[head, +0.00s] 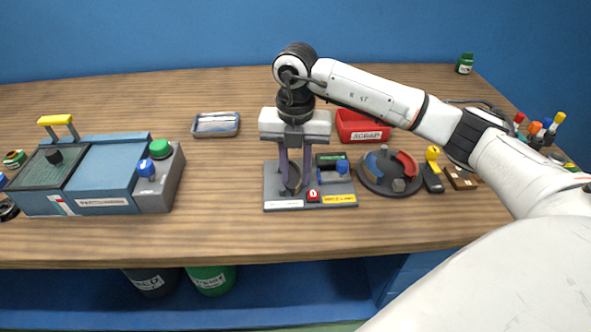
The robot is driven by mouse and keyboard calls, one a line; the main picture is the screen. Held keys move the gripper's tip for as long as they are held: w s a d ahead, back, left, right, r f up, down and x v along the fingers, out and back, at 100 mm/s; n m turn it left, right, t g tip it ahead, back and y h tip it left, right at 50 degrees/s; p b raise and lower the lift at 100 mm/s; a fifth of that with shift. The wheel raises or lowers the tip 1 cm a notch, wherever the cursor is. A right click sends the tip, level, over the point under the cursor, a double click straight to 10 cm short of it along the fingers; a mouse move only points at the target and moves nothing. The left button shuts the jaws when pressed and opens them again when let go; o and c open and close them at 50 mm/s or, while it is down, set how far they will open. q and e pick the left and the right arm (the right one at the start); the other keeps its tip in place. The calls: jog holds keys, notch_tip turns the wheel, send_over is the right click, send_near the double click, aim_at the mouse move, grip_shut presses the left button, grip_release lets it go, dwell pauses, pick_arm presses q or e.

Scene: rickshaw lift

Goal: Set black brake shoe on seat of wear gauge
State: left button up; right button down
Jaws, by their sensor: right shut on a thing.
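The wear gauge (275,190) is a grey base in the middle of the bench. It carries a small display (331,157), a blue knob (342,166), a red button (313,196) and a yellow label. My right gripper (294,184) points down over the left part of the gauge. It is shut on a dark piece, apparently the black brake shoe (291,180), low between its fingers. The seat is largely hidden by the fingers and the piece, and I cannot tell whether the piece touches it. My left gripper is out of view.
A round dark tray (389,190) with blue, red and grey shoes stands right of the gauge. A red scrap bin (361,127) is behind, a small metal tray (216,124) back left, and a blue parts washer (105,170) far left. Bench between washer and gauge is clear.

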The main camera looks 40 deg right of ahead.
jog(key=c, duration=1)
grip_release()
jog(key=shift+r, duration=0.1)
jog(key=shift+r+p, duration=2.7)
jog(key=shift+r, duration=0.75)
